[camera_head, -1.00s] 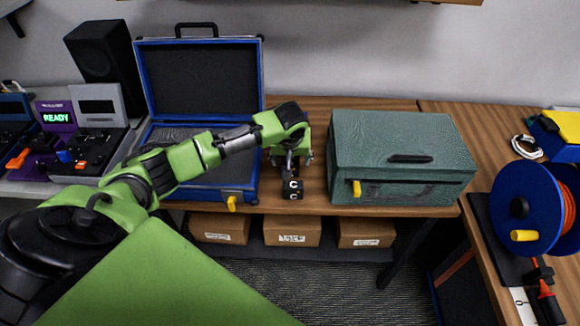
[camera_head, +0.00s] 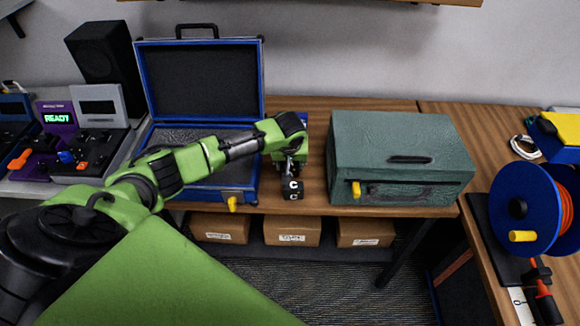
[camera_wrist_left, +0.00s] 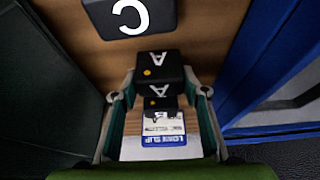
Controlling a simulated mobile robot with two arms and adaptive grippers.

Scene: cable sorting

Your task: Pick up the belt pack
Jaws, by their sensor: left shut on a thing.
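Small black belt packs with white letters sit on the wooden bench between the blue case and the green case. The pack marked C (camera_head: 291,190) is nearest the bench's front edge; its top also shows in the left wrist view (camera_wrist_left: 130,15). A black pack marked A with an orange dot (camera_wrist_left: 158,66) is between the fingers of my left gripper (camera_wrist_left: 158,93). The gripper (camera_head: 289,172) is shut on it, pointing down; any lift is not clear. A white and blue loan slip (camera_wrist_left: 160,140) lies in line with the A pack. My right gripper is not in view.
The open blue case (camera_head: 252,110) stands left of the gripper, the closed green case (camera_head: 400,145) close to its right. Cardboard boxes (camera_head: 291,231) are on the shelf below. A blue cable reel (camera_head: 520,208) stands at the right.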

